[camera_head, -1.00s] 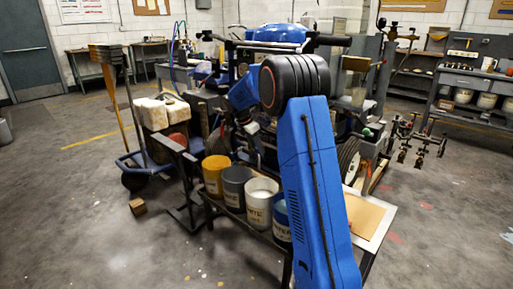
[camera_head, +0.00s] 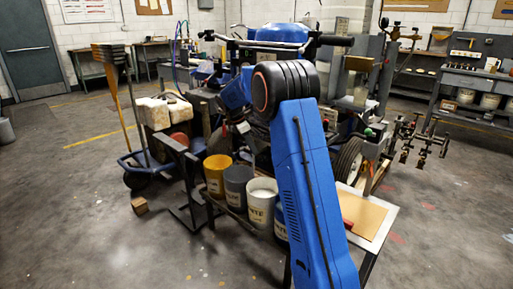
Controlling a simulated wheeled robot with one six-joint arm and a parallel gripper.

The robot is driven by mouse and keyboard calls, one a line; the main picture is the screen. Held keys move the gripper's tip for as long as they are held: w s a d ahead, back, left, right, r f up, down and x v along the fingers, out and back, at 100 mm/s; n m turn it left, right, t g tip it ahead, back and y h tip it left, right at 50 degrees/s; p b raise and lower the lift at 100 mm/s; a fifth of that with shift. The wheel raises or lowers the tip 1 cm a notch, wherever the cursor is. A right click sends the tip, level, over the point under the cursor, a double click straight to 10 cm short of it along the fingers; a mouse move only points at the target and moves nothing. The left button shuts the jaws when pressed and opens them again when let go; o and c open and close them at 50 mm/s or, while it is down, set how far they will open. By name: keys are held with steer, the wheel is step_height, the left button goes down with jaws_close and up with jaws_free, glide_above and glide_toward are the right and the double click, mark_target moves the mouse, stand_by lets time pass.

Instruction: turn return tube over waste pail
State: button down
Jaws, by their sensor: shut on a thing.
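My gripper (camera_head: 243,128) is small and partly hidden beyond my blue forearm, above and behind the pails. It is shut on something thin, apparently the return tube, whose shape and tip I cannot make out.
The striper with its blue tank (camera_head: 281,33) and black handlebar stands behind my arm. A blue hand cart (camera_head: 143,165) is at the left, a wooden block (camera_head: 140,206) on the floor. A brown board (camera_head: 359,213) lies at the right. The front floor is clear.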

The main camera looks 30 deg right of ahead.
steer(key=w+a+m+g+y, duration=0.1)
steer(key=w+a+m+g, duration=0.2)
steer(key=w+a+m, duration=0.4)
steer(key=shift+w+m+y, duration=0.4)
steer(key=shift+w+m, duration=0.15)
steer(key=shift+m, duration=0.65)
steer(key=c, duration=1.5)
jaws_free()
steer(key=shift+o, duration=0.2)
steer(key=shift+r, duration=0.15)
